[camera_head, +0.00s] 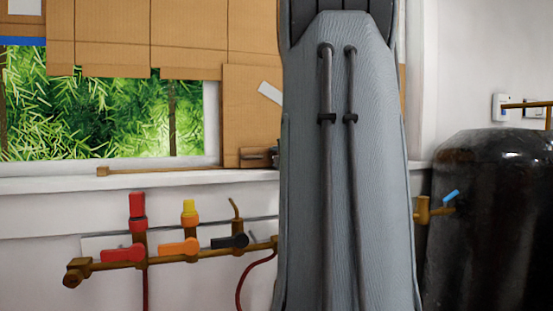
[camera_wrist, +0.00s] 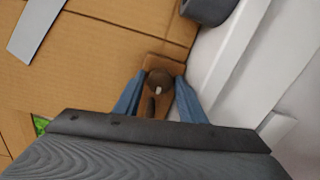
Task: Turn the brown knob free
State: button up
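The brown knob (camera_wrist: 159,78) is round and dark, set on a brown wooden plate (camera_wrist: 163,65) against the cardboard. It shows in the wrist view, upper middle. My gripper (camera_wrist: 160,82) has its two blue fingers apart, one on each side of the knob. The fingertips are close to it, with narrow gaps seeming to show. A small dark piece and a light spot show just below the knob, between the fingers. In the head view my own arm covers the gripper and most of this spot; only a brown wooden bit (camera_head: 258,153) shows beside the arm.
Cardboard (camera_head: 150,35) covers much of the window above a white sill (camera_head: 200,180). Below it runs a brown pipe (camera_head: 195,255) with red, orange and black valve handles. A large dark tank (camera_head: 495,230) with a blue-handled tap (camera_head: 451,196) stands at the right.

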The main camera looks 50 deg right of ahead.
jog(key=v, duration=0.7)
jog(key=shift+s+a, duration=0.15)
jog(key=shift+s, duration=0.2)
